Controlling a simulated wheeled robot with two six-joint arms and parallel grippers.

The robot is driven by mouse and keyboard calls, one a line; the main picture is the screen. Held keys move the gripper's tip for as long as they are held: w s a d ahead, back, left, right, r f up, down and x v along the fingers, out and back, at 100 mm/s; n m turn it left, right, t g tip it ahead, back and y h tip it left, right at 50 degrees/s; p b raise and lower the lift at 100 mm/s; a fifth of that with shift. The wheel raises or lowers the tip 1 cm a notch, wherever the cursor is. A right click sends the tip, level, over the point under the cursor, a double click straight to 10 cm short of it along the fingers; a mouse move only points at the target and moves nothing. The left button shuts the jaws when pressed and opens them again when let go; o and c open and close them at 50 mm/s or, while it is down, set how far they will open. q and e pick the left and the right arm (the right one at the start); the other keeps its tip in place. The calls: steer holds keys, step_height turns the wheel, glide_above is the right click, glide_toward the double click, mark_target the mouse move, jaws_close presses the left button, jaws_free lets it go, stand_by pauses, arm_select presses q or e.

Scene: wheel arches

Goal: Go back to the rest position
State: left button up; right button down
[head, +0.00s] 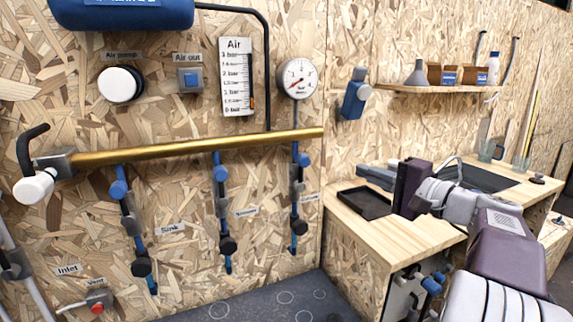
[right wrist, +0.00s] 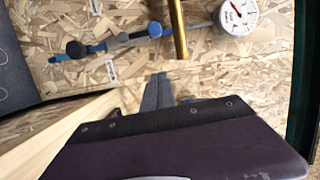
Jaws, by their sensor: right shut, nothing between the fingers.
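My right gripper (head: 366,172) shows in the head view at the right, above the wooden worktop and a dark tray, its fingers pointing left toward the board wall. It is shut and empty. In the right wrist view its grey fingers (right wrist: 156,92) lie together past the dark purple gripper body, with nothing between them. The fingers appear apart from the wall and from the brass pipe (right wrist: 178,30). My left gripper is in neither view.
A wooden worktop (head: 405,242) with a dark tray (head: 363,204) and a sink (head: 478,178) lies under and beside my right arm. The brass pipe (head: 200,147) with blue valve drops runs along the wall, below a gauge (head: 299,78). A shelf (head: 430,89) holds boxes and a funnel.

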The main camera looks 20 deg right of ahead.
steer(key=w+a+f+n+g+y, duration=0.1)
steer(key=a+f+n+g+y, duration=0.25)
steer(key=a, duration=0.75)
steer(key=w+a+f+n+g+y, duration=0.15)
steer(key=a+f+g, duration=0.35)
steer(key=a, duration=0.6)
steer(key=s+a+f+n+g+h, duration=0.1)
steer(key=s+a+f+g, duration=0.2)
steer(key=f, duration=0.4)
steer(key=s+a+f+n+g, duration=0.1)
steer(key=s+a+f, duration=0.3)
steer(key=f, duration=0.3)
steer(key=s+f+n+g+h, duration=0.35)
steer(key=s+f, duration=0.45)
steer(key=f, duration=0.3)
steer(key=s+d+f+n+h, duration=0.4)
steer(key=d+f+h, duration=0.2)
steer(key=d+f, duration=0.3)
step_height(320, 180, up, 24)
steer(key=d+p, duration=0.1)
steer(key=p, duration=2.2)
steer(key=shift+m, duration=0.35)
